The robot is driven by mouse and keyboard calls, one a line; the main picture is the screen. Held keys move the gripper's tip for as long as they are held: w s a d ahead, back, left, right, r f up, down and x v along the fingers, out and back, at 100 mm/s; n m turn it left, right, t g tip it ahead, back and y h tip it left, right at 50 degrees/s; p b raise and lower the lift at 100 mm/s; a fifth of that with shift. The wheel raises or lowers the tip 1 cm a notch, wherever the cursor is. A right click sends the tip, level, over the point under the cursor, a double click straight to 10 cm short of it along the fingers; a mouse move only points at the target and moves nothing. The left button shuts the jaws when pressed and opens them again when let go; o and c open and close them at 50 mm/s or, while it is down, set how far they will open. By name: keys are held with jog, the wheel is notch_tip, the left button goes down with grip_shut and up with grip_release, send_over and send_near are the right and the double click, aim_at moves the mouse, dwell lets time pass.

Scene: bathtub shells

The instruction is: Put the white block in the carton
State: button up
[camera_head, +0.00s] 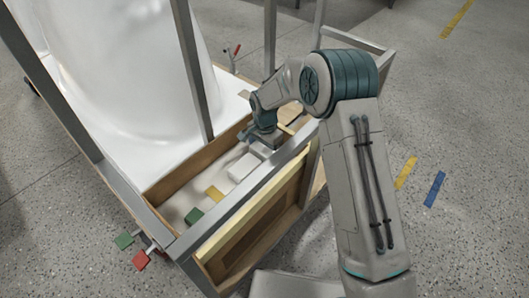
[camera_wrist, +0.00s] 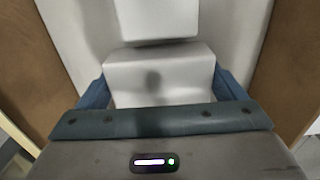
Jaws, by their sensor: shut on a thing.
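My gripper (camera_head: 264,139) points down into a narrow wood-walled trough (camera_head: 172,181) beside the bathtub shell. In the wrist view its two blue fingers (camera_wrist: 160,88) stand on either side of a white block (camera_wrist: 158,64) and are shut on it. A second white block (camera_wrist: 155,18) lies just beyond it in the wrist view. In the head view one white block (camera_head: 243,167) lies left of my gripper, and the held one (camera_head: 261,150) is partly hidden under it. I cannot tell for certain which container is the carton.
A yellow block (camera_head: 215,193) and a green block (camera_head: 194,215) lie farther along the trough. Grey metal posts (camera_head: 192,70) and a rail (camera_head: 235,197) border it closely. A wooden box-like compartment (camera_head: 262,222) sits below the rail. Open floor lies to the right.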

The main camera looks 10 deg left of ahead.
aim_at(265, 148)
jog(key=shift+f, duration=0.15)
jog(key=o, duration=0.7)
jog(key=shift+r, duration=0.2)
notch_tip(265, 148, up, 12)
jog(key=p, duration=0.4)
jog(key=shift+r, duration=0.15)
